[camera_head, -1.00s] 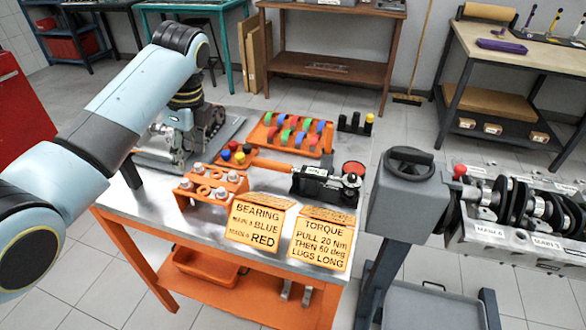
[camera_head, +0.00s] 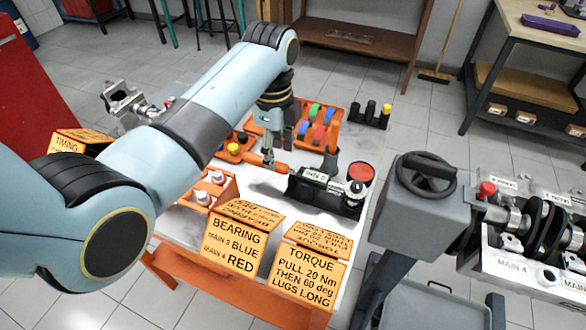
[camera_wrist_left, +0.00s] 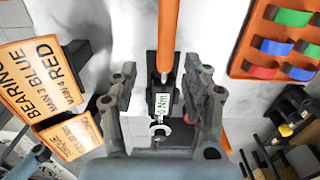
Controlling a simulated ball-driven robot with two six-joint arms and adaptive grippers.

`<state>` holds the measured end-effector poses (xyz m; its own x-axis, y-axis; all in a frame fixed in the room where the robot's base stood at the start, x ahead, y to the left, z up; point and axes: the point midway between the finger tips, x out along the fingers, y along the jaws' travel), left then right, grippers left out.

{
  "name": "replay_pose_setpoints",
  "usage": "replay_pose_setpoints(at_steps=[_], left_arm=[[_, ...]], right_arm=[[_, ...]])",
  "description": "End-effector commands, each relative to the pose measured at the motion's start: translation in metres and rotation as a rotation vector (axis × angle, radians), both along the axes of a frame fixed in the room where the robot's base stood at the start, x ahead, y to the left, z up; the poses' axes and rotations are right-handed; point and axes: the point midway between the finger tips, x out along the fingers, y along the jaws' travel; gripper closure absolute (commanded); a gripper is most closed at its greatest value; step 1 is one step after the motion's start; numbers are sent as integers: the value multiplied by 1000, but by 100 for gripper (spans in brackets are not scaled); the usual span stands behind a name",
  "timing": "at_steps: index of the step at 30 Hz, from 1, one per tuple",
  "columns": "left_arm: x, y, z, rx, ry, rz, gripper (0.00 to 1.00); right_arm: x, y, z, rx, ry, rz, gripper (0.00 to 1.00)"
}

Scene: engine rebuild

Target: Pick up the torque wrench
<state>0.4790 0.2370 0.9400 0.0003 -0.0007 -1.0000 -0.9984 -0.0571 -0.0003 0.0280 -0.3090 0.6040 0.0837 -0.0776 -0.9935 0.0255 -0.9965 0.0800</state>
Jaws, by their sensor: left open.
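The torque wrench has an orange handle (camera_head: 274,166) and a dark body with a white Nm label (camera_head: 316,176). It lies on the workbench (camera_head: 190,222) in the head view. My left gripper (camera_head: 297,164) is at the wrench, reaching down from above. In the left wrist view, its open fingers (camera_wrist_left: 163,85) stand on either side of the wrench (camera_wrist_left: 168,42), with gaps beside it. The wrench runs lengthwise between them, and its far end is partly hidden by the gripper. My right gripper is out of view.
An orange tray (camera_head: 326,130) of coloured bearing shells sits behind the wrench, with black sockets (camera_head: 370,116) to its right. Orange instruction signs (camera_head: 235,240) line the front edge. An engine stand (camera_head: 410,205) is close on the right.

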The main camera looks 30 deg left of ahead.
Motion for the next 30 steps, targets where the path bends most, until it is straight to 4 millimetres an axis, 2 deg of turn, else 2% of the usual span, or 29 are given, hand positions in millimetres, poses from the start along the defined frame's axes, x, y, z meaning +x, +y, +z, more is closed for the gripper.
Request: replay_pose_setpoints(at_steps=[5, 13, 22, 30], left_arm=[[1, 1, -14, 1, 1, 0, 52], [5, 4, -54, 1, 2, 0, 52], [5, 3, -59, 0, -1, 0, 52], [5, 3, -59, 0, -1, 0, 87]], right_arm=[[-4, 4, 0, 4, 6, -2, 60], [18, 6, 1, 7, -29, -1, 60], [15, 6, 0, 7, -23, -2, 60], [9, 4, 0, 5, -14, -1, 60]])
